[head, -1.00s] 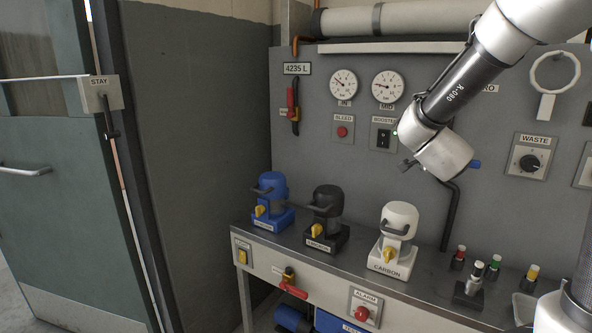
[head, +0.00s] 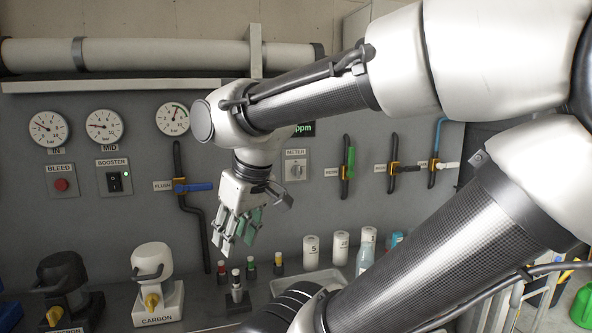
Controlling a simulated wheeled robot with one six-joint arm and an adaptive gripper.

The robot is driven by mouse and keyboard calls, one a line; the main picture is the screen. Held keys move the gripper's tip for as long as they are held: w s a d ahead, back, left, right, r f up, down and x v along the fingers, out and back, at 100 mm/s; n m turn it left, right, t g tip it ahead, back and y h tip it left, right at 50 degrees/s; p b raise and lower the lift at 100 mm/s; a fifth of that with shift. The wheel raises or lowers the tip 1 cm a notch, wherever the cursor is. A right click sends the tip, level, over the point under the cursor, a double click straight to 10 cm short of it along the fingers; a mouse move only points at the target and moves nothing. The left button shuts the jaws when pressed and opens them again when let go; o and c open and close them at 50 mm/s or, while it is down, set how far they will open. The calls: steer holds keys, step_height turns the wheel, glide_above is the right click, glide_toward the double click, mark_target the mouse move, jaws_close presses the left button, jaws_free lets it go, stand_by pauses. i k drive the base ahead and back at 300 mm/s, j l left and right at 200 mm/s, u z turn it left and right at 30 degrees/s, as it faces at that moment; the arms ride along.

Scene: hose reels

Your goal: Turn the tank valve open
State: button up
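Several lever valves show on the grey panel in the head view, and I cannot read which one is labelled tank. The flush valve (head: 181,186) has a blue lever pointing right, across its dark pipe. To the right are a valve with a green lever (head: 349,160) lying along its pipe, one with a black lever (head: 408,168) and one with a white lever (head: 449,165), both levers pointing sideways. My gripper (head: 237,246) points down in front of the panel, right of the flush valve. Its fingers look apart and empty, touching no valve.
Below my gripper, the bench holds small coloured-cap vials (head: 251,268), a tray (head: 310,279) and white cartridges (head: 340,248). The carbon filter housing (head: 153,274) stands at left. My arm covers much of the right side.

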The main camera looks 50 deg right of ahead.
mark_target(439, 165)
steer(key=z, duration=2.6)
steer(key=i+l+u, duration=0.25)
steer(key=i+l, duration=0.55)
steer(key=i, duration=0.15)
